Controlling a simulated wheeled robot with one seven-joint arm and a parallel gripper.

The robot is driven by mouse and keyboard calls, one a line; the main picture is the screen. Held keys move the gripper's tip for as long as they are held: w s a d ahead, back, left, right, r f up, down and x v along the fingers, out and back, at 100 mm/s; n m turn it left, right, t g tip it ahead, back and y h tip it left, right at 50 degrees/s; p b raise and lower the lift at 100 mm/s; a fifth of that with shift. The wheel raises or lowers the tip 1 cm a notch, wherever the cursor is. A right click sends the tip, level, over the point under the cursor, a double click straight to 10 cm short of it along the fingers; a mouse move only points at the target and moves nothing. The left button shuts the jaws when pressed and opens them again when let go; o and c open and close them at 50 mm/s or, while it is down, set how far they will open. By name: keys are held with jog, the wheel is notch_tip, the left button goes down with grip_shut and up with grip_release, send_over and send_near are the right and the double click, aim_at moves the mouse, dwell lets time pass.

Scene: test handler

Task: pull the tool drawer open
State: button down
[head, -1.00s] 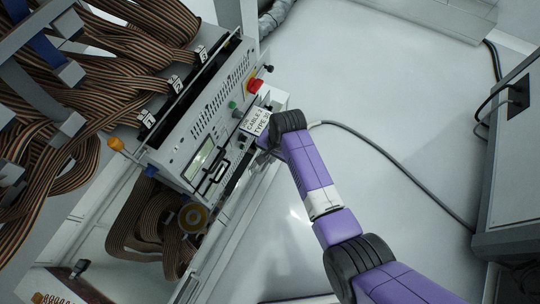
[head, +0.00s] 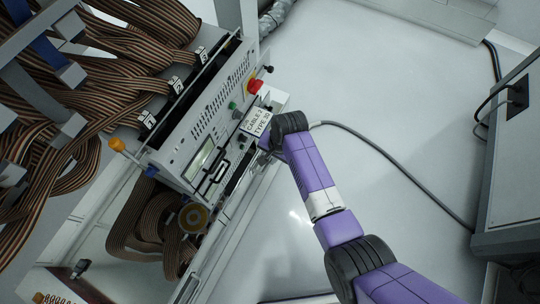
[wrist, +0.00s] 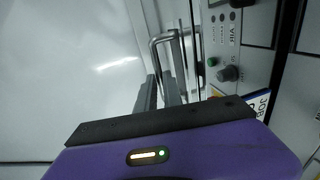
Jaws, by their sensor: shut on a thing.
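The tool drawer handle (wrist: 157,52), a bent grey metal bar, shows in the wrist view at the side of the control panel. My gripper (wrist: 161,88) has its two dark fingers at this bar and is shut on it. In the head view my gripper (head: 266,155) is at the panel's lower right side, mostly hidden by my purple arm. The drawer front is hard to make out there, so how far it stands out cannot be told.
The panel carries a red knob (head: 254,86), a black handle (head: 220,171) and a label card (head: 256,121). Brown ribbon cables (head: 140,75) crowd the left. A grey cable (head: 385,160) crosses the floor. Pale floor (head: 375,75) right of the panel is mostly clear.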

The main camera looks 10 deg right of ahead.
jog(key=s+d+p, duration=0.6)
jog(key=s+d, duration=0.2)
jog(key=d, duration=0.4)
jog(key=s+d+p, duration=0.7)
jog(key=s+d, duration=0.1)
jog(key=d, duration=0.4)
jog(key=shift+d, duration=0.15)
jog(key=shift+s, duration=0.1)
jog(key=c, duration=1.5)
grip_release()
notch_tip(320, 180, up, 8)
jog(key=d+p, duration=0.1)
jog(key=p, duration=0.3)
jog(key=shift+s+f, duration=0.2)
jog(key=shift+s, duration=0.2)
jog(key=shift+d, duration=0.1)
